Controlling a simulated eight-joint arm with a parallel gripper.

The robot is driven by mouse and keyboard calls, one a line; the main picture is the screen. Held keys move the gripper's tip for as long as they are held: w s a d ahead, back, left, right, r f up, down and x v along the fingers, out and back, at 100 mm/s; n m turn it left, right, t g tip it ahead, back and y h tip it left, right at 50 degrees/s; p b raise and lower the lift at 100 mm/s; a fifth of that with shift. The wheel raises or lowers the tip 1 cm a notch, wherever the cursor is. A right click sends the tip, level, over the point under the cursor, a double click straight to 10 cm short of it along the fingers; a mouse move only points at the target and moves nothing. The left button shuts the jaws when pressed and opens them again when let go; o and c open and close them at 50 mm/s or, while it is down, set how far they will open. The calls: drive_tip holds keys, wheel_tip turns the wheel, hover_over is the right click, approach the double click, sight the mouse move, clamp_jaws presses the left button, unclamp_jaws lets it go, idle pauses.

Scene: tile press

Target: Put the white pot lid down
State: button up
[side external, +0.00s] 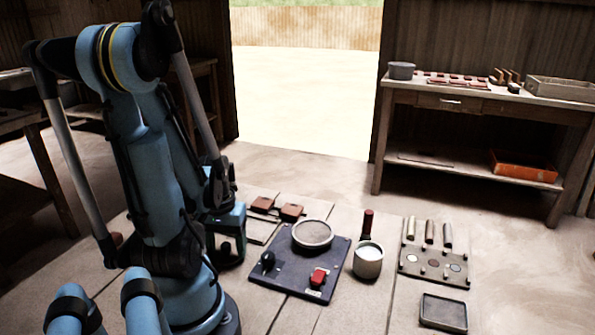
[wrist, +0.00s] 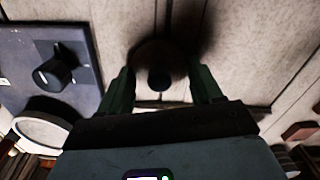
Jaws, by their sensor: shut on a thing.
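My gripper (wrist: 162,84) points down at the plank worktop, with one finger on each side of a round dark shape in the wrist view. I take this to be the pot lid (wrist: 157,57), with a dark round knob (wrist: 158,81) in front. It lies in heavy shadow, so its white does not show, and I cannot tell whether it touches the boards. In the side external view my wrist housing hangs low, left of the dark plate (side external: 281,287).
The dark plate carries a black dial (side external: 268,260), a round pale-rimmed disc (side external: 313,234) and a red block (side external: 318,277). A white pot (side external: 368,265) stands to its right. Brown tiles (side external: 291,212) lie behind. A small tray (side external: 443,313) is at front right.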

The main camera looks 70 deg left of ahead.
sight(225, 244)
drive_tip(key=shift+f, duration=0.15)
drive_tip(key=o, duration=1)
drive_tip(key=shift+r, duration=6)
drive_tip(key=w+d+m+t+y, duration=0.2)
drive_tip(key=w+d+m+t, duration=0.35)
drive_tip(key=w, duration=0.75)
drive_tip(key=w+d+m, duration=0.2)
drive_tip(key=d, duration=0.2)
drive_tip(key=w+d+r+m+t+h, duration=0.1)
drive_tip(key=w+d+m, duration=0.1)
drive_tip(key=d, duration=0.2)
drive_tip(key=w+d+m+h, duration=0.1)
drive_tip(key=w+d+m, duration=0.1)
drive_tip(key=d, duration=0.2)
drive_tip(key=shift+w+r+m+t, duration=0.15)
drive_tip(key=shift+r+m+t, duration=0.1)
drive_tip(key=shift+r+t, duration=0.1)
